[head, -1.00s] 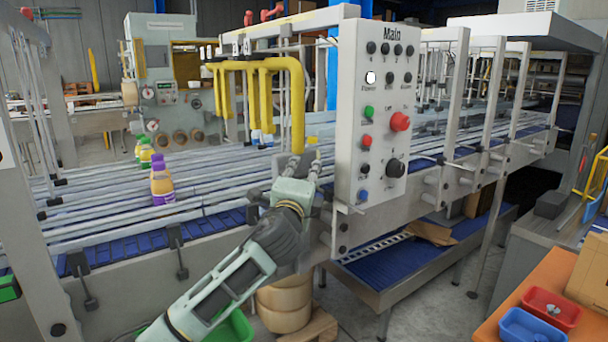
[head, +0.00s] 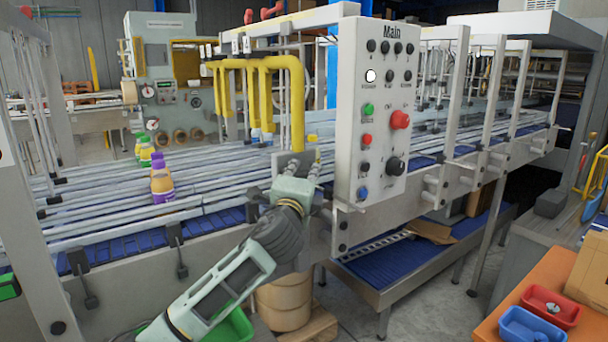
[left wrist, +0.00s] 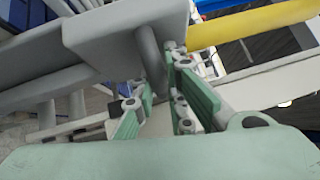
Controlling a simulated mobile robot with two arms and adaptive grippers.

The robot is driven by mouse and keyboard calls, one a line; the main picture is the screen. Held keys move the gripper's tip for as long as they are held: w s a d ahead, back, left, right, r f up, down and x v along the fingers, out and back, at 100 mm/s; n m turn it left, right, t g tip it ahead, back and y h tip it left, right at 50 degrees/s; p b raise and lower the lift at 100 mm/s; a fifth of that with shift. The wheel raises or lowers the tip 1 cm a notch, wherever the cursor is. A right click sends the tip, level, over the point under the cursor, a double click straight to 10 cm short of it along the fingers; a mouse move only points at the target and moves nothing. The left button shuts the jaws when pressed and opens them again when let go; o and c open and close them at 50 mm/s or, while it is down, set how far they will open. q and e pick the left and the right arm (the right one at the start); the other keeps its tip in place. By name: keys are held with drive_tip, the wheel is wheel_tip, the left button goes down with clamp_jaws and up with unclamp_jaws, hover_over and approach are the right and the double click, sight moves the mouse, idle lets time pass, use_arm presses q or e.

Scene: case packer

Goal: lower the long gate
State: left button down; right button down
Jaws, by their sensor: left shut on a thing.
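My left gripper (head: 302,166) is at the near edge of the conveyor, left of the control panel and just below the thick yellow tube. In the left wrist view its green-padded fingers (left wrist: 165,100) are closed around a grey round peg (left wrist: 150,62) under a grey block (left wrist: 125,28). The yellow tubular frame (head: 297,100) hangs over the conveyor with several legs; its thick near leg reaches lowest. Its tube also shows in the wrist view (left wrist: 250,24). Whether the grey peg belongs to this frame is not clear. My right gripper is not in view.
The control panel marked Main (head: 378,110) stands close to the right of my left gripper. Several bottles, one purple and orange (head: 161,182), stand on the conveyor at left. A red bin (head: 550,308) and a blue bin (head: 530,326) sit on an orange table at lower right.

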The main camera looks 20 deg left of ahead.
use_arm(q)
wheel_tip(320, 180, down, 20)
drive_tip(key=b, duration=1.2)
drive_tip(key=c, duration=2.3)
unclamp_jaws()
drive_tip(key=o, duration=0.4)
drive_tip(key=shift+o, duration=0.7)
drive_tip(key=shift+r, duration=0.1)
drive_tip(key=shift+r, duration=0.1)
drive_tip(key=s+d+f, duration=0.1)
drive_tip(key=s, duration=1.1)
drive_tip(key=shift+d+f, duration=0.15)
drive_tip(key=shift+f, duration=0.25)
